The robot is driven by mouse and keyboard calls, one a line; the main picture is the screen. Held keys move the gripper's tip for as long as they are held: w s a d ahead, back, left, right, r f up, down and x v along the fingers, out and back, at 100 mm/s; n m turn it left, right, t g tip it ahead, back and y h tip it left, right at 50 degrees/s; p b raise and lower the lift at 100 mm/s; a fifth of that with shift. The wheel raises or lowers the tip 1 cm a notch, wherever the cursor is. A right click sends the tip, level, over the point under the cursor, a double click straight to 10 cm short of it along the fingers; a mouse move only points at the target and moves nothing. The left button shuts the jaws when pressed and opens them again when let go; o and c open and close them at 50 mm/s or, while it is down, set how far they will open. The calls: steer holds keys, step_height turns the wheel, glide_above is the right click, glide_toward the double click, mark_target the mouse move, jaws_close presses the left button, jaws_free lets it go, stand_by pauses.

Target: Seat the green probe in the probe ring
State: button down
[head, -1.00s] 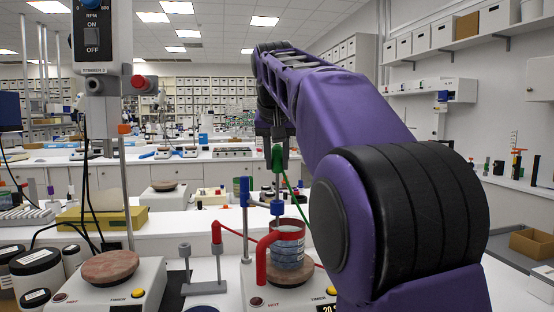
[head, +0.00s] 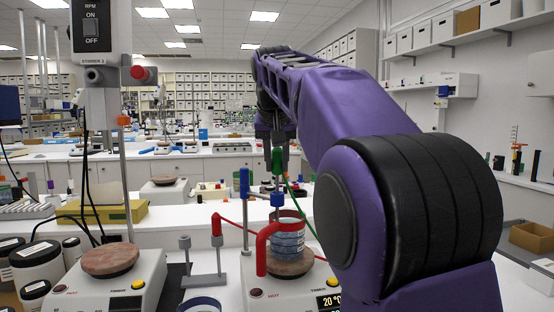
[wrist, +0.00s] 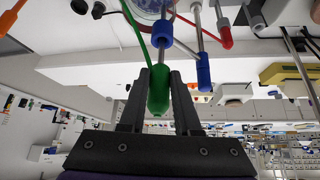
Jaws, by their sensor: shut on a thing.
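My gripper (head: 277,148) is shut on the green probe (head: 277,163), upright above the beaker (head: 287,242). In the wrist view the green handle (wrist: 159,92) sits between the two fingers (wrist: 158,75), with its green cable curving off to one side. Below the probe is a blue collar (head: 277,199), which looks like the probe ring, in line with it over the beaker. The collar also shows in the wrist view (wrist: 162,33). A thin shaft shows between the handle and the collar. I cannot tell whether the probe's tip is inside the collar.
A blue-topped post (head: 244,183) stands close left of the collar, and a red bracket (head: 262,250) wraps the beaker's left side. The beaker stands on a hotplate (head: 255,293). A grey stand (head: 217,270) with a red-ended rod is left. Another hotplate (head: 110,262) stands further left.

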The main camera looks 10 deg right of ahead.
mark_target(277, 186)
steer(key=shift+f, duration=2.05)
steer(key=c, duration=0.5)
jaws_free()
steer(key=shift+f, duration=0.1)
steer(key=shift+c, duration=0.2)
steer(key=p+v, duration=0.3)
steer(key=v, duration=1.4)
steer(key=shift+s+p, duration=0.2)
steer(key=shift+p, duration=0.2)
